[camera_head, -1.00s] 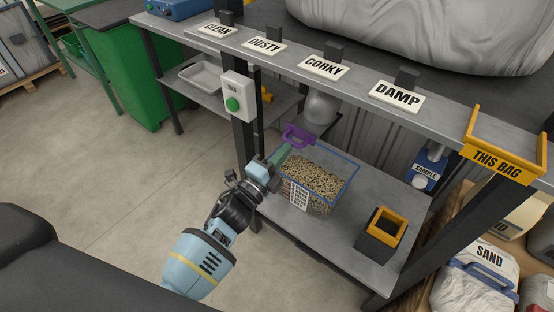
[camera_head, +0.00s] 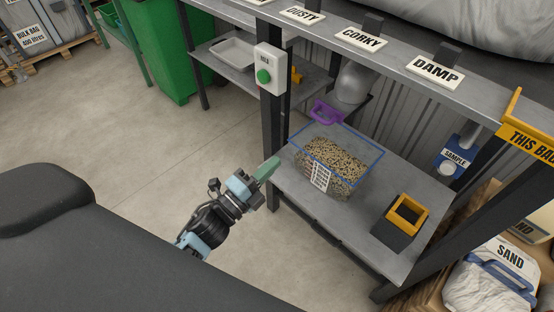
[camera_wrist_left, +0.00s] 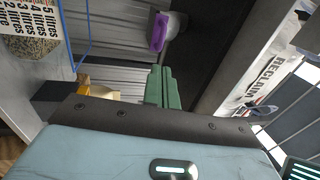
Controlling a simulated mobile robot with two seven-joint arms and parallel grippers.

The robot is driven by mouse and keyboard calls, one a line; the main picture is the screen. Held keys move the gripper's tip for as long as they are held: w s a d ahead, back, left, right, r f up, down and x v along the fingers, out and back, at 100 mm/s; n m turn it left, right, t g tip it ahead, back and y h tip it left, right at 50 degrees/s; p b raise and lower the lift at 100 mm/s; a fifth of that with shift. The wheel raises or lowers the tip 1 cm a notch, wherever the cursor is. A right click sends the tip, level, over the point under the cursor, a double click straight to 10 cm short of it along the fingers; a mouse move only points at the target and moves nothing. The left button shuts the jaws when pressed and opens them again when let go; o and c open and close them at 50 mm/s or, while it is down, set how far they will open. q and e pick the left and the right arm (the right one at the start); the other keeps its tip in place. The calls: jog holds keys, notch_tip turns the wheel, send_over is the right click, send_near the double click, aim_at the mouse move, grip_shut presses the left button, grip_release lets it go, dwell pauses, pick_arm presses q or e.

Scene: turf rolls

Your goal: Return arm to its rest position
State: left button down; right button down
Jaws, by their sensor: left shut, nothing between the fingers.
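My left arm comes in from the lower left in the head view. Its left gripper (camera_head: 270,166) has green fingers that are shut and empty. It hangs over the floor side of the bench post, left of the clear blue-rimmed bin (camera_head: 372,165) and apart from it in the picture. The shut fingers also show in the left wrist view (camera_wrist_left: 161,86). The bin holds speckled grain and stands on the lower shelf. My right gripper is not in view.
The lower shelf (camera_head: 325,215) carries a black and yellow box (camera_head: 408,213) at right. A purple handle (camera_head: 325,112) shows behind the bin. A post with a green button (camera_head: 264,77) stands close to my gripper. Open floor (camera_head: 150,150) lies to the left.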

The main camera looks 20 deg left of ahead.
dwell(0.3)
